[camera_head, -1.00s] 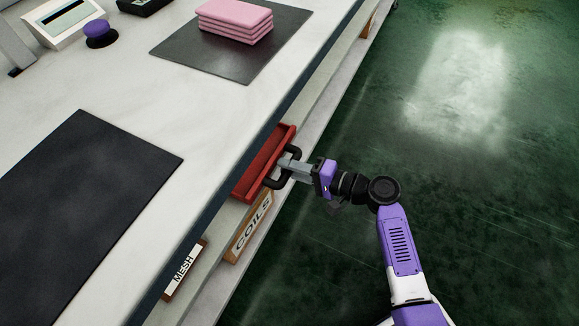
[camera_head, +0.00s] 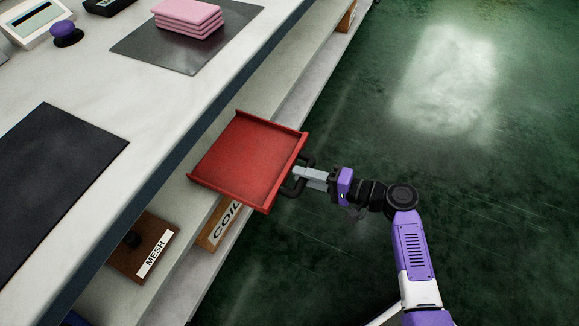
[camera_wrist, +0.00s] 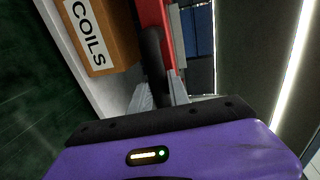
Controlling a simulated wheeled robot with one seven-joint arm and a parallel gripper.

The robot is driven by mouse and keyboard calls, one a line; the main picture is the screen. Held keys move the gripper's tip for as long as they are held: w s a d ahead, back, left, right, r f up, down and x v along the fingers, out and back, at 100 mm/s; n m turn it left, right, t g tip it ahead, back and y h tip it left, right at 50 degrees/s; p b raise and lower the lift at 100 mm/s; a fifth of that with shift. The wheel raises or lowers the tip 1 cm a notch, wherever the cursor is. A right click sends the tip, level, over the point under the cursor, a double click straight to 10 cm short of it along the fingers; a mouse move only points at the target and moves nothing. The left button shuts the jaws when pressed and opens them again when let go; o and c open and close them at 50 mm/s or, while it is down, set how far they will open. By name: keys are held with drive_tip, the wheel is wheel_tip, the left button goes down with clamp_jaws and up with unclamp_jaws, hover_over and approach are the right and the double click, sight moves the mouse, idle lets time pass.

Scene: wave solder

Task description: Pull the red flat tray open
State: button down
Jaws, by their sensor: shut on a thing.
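The red flat tray (camera_head: 247,158) sticks well out from under the white worktop, over the lower shelf and the green floor edge. Its inside is bare. A dark handle (camera_head: 302,177) is on its outer front wall. My gripper (camera_head: 300,174) is shut on that handle, with my arm reaching in from the right. In the wrist view the dark handle (camera_wrist: 154,55) lies between the two grey fingers, and a strip of the red tray (camera_wrist: 165,30) shows beyond it. The tray's back end lies near the worktop edge.
A box labelled COILS (camera_head: 216,228) sits on the shelf just below the tray. A brown box labelled MESH (camera_head: 143,246) is to its left. The worktop (camera_head: 130,95) holds dark mats and a pink stack (camera_head: 187,17). The green floor (camera_head: 480,200) at right is open.

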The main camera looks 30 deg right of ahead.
drive_tip(key=f+v, duration=0.1)
drive_tip(key=v, duration=0.5)
drive_tip(key=shift+s+d+f+p, duration=0.15)
drive_tip(key=shift+s+d+p, duration=0.2)
drive_tip(key=shift+s+p, duration=0.1)
drive_tip(key=c, duration=1.3)
unclamp_jaws()
drive_tip(key=shift+o, duration=0.2)
drive_tip(key=p+v, duration=0.2)
drive_tip(key=v, duration=0.5)
drive_tip(key=shift+s+d, duration=0.2)
drive_tip(key=shift+s, duration=0.1)
drive_tip(key=shift+w, duration=0.1)
